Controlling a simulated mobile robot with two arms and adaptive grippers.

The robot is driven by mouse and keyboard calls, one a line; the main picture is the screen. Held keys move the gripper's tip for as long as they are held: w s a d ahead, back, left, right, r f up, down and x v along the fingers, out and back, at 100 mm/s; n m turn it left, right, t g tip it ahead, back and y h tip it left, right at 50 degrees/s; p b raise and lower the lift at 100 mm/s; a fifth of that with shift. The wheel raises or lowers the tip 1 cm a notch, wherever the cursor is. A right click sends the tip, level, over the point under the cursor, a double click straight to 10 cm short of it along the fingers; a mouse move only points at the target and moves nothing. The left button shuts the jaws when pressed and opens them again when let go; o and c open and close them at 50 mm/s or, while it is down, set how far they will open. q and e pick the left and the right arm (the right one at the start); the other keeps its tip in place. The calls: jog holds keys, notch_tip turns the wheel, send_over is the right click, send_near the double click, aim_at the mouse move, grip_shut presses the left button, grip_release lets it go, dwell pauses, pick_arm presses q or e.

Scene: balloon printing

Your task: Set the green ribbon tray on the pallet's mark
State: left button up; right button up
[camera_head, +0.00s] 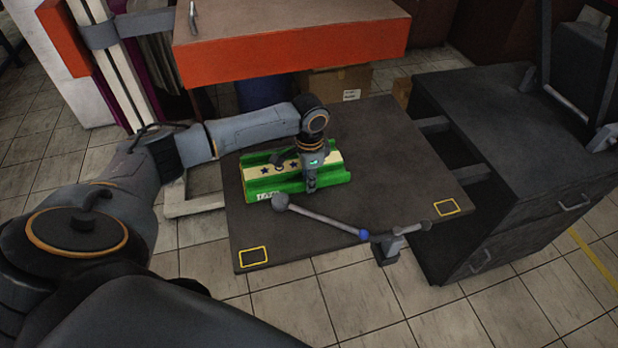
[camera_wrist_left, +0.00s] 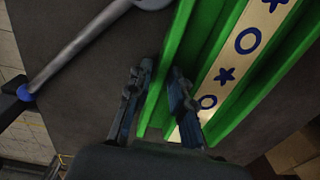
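The green ribbon tray (camera_head: 343,179) lies on a dark flat board (camera_head: 385,150), left of its middle. It has long green walls and a cream strip with blue stars and rings, and also shows in the wrist view (camera_wrist_left: 218,30). My left gripper (camera_head: 310,186) reaches down at the tray's near side. In the wrist view its two fingers (camera_wrist_left: 160,95) stand apart, one on each side of a green wall; firm contact is not clear. Yellow outlined rectangles mark the board's near left corner (camera_head: 254,257) and right corner (camera_head: 446,207). My right gripper is not in view.
A grey rod with a round knob (camera_head: 280,202) and a blue ball (camera_head: 363,234) extends across the board's near side, close to the tray. A dark drawer cabinet (camera_head: 520,150) stands right. An orange-edged table (camera_head: 290,60) and cardboard box (camera_head: 337,82) are behind.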

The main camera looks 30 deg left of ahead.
pick_arm(q)
jog(key=shift+o, duration=0.3)
notch_tip(320, 180, up, 12)
jog(key=shift+r+b, duration=0.15)
jog(key=shift+b, duration=0.15)
dwell(0.6)
